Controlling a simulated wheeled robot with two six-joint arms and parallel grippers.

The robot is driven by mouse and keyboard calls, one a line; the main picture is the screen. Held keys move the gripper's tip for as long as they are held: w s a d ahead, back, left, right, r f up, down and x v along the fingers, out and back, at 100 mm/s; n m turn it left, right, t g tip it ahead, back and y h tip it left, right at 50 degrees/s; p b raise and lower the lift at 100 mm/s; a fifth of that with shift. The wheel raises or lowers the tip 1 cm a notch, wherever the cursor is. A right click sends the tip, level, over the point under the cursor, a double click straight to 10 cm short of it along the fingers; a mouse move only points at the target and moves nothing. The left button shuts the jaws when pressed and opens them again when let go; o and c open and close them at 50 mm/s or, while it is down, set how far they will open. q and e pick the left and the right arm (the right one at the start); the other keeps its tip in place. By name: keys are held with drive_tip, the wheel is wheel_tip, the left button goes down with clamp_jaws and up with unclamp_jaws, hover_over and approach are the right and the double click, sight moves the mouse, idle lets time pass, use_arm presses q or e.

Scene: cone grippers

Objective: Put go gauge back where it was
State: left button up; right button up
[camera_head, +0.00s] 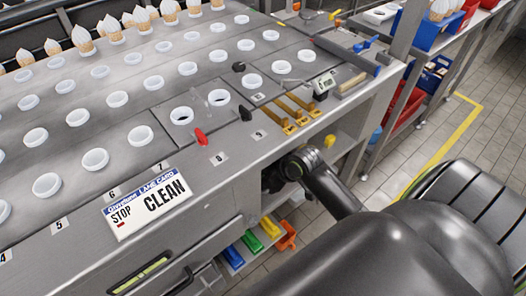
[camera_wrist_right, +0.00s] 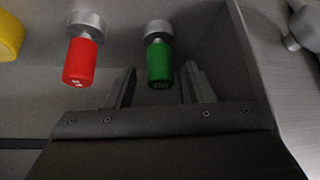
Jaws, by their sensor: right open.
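In the right wrist view, a gauge with a green handle (camera_wrist_right: 159,65) and a metal head hangs or lies between the fingertips of my right gripper (camera_wrist_right: 158,78). The fingers stand open on either side of the handle, with gaps visible. A similar gauge with a red handle (camera_wrist_right: 80,60) is just left of the fingers. Printing on both handles is too small to read. In the head view, my right wrist (camera_head: 292,166) is at a dark opening in the bench front, and its fingers are hidden. My left gripper is not in view.
In the right wrist view, a yellow object (camera_wrist_right: 10,36) is at the left edge and a grey wall (camera_wrist_right: 240,60) is close on the right. In the head view, the bench top (camera_head: 240,125) holds cups, cones and a "STOP CLEAN" card (camera_head: 147,205). Coloured bins (camera_head: 252,241) sit below.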

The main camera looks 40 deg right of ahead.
drive_tip(key=shift+v, duration=2.05)
